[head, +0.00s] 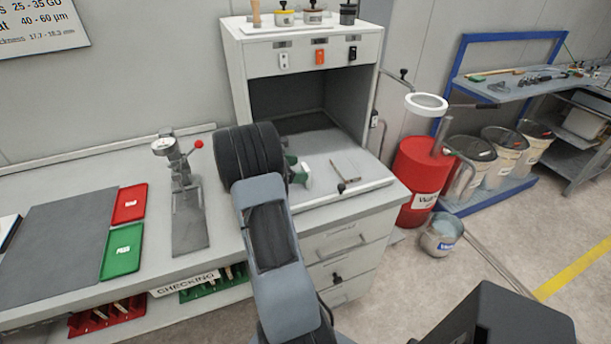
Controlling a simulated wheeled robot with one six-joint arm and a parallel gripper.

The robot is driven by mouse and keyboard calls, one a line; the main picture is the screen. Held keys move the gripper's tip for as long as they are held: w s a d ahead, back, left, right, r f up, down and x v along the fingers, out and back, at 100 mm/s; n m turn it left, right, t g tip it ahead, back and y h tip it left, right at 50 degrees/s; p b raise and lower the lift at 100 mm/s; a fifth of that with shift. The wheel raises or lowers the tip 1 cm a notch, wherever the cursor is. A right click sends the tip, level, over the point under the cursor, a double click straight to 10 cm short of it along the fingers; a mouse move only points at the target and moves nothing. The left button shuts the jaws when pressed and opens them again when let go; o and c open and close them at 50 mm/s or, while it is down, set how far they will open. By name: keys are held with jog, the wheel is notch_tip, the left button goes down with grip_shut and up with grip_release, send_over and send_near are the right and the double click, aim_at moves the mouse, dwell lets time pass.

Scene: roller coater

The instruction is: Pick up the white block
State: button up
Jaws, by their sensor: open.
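My gripper (298,173) shows only in part beyond the dark round end of my arm, with green fingers over the pale work surface of the cabinet. It is open. A small white piece (305,168), which may be the white block, shows at the green fingers. I cannot tell whether it lies between them or touches them. Most of the gripper and the surface behind it are hidden by my arm.
A thin rod-like tool (345,177) lies right of the gripper. The open-fronted cabinet (240,75) rises behind. A dial gauge stand (188,210), red tray (130,203) and green tray (122,250) stand left on the bench. A red drum (418,180) stands right.

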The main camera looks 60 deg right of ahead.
aim_at(303, 170)
jog(key=shift+p+x, duration=0.65)
jog(key=shift+x, duration=2.05)
jog(key=shift+s+a+f, duration=0.1)
jog(key=c, duration=1)
